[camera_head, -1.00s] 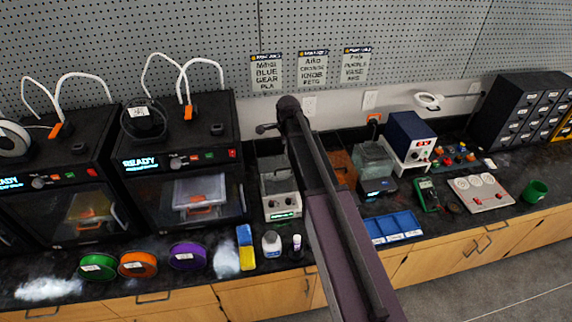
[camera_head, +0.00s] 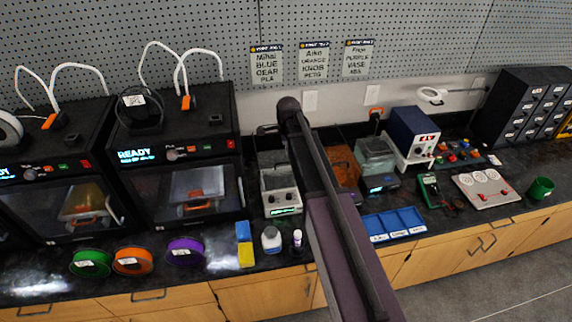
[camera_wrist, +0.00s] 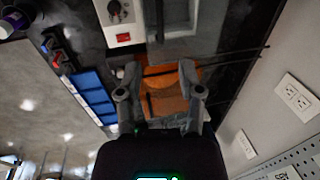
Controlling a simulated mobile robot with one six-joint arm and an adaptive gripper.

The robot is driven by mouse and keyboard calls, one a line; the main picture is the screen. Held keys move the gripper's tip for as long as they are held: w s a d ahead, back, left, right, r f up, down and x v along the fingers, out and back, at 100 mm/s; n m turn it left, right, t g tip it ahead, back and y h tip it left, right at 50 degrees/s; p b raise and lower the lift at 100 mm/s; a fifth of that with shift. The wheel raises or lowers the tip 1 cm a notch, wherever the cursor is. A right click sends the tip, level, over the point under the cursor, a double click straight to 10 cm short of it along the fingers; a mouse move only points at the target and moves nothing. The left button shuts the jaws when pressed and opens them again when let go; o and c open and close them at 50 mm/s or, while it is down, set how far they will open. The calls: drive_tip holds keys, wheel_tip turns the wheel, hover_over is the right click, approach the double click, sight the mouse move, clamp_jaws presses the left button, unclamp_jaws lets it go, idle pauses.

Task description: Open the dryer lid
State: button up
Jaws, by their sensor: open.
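In the head view a box with a clear lid (camera_head: 375,146) and a dark, lit front stands right of my arm. Left of my arm is a white-fronted unit (camera_head: 281,201) with a grey top and a lit green display. I cannot tell for certain which is the dryer; no lid looks raised. In the wrist view my gripper (camera_wrist: 160,92) is open, with its two grey fingers apart over an orange panel (camera_wrist: 165,104). Contact cannot be told. In the head view my arm hides the gripper, and the orange panel (camera_head: 344,164) partly shows beside the arm.
A blue compartment tray (camera_head: 393,225) lies in front, near the counter edge. A blue-and-white power unit (camera_head: 414,137) stands to the right. Two black printers are on the left, with spools and bottles before them. The pegboard wall (camera_head: 370,25) closes the back.

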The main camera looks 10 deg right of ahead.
drive_tip(key=b, duration=0.8)
approach(285, 160)
drive_tip(key=shift+s+a+f, duration=0.15)
drive_tip(key=shift+s+f, duration=0.4)
drive_tip(key=shift+f, duration=0.25)
drive_tip(key=shift+s+a+f, duration=0.2)
drive_tip(key=shift+s+f, duration=0.3)
drive_tip(key=shift+f, duration=0.25)
drive_tip(key=shift+s+a+f, duration=0.15)
drive_tip(key=shift+s+f, duration=0.4)
drive_tip(key=shift+f, duration=0.25)
drive_tip(key=shift+d, duration=0.1)
drive_tip(key=shift+c, duration=0.2)
clamp_jaws()
